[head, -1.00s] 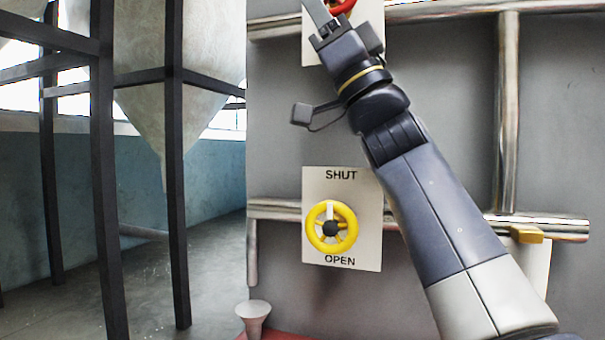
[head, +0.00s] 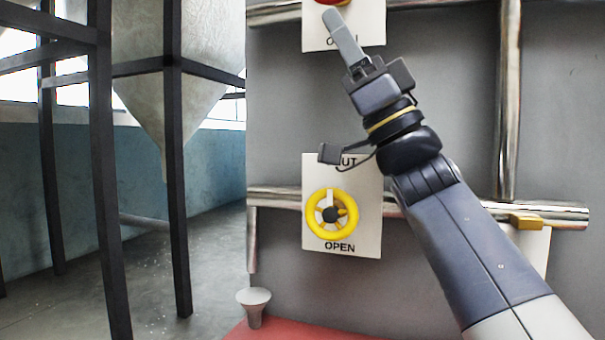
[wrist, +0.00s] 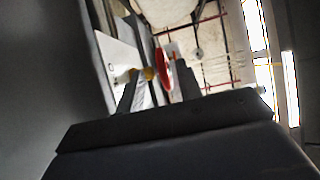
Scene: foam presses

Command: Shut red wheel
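The red wheel (head: 333,2) shows only as a sliver at the top edge of the head view, above a white plate (head: 372,22) whose lettering is partly hidden by my gripper. In the wrist view the red wheel (wrist: 164,66) appears nearly edge-on, beyond the fingers. My gripper (head: 333,16) points up and left, its tips just below the wheel in the head picture. I cannot tell whether they touch it. In the wrist view my gripper (wrist: 157,80) has its two fingers apart, with nothing held between them.
A yellow wheel (head: 311,216) on a plate marked OPEN sits lower on the grey panel (head: 440,90). Metal pipes (head: 508,100) cross the panel, with a yellow lever (head: 526,222) at right. A funnel-shaped piece (head: 254,297) stands below. Dark posts (head: 176,200) stand at left.

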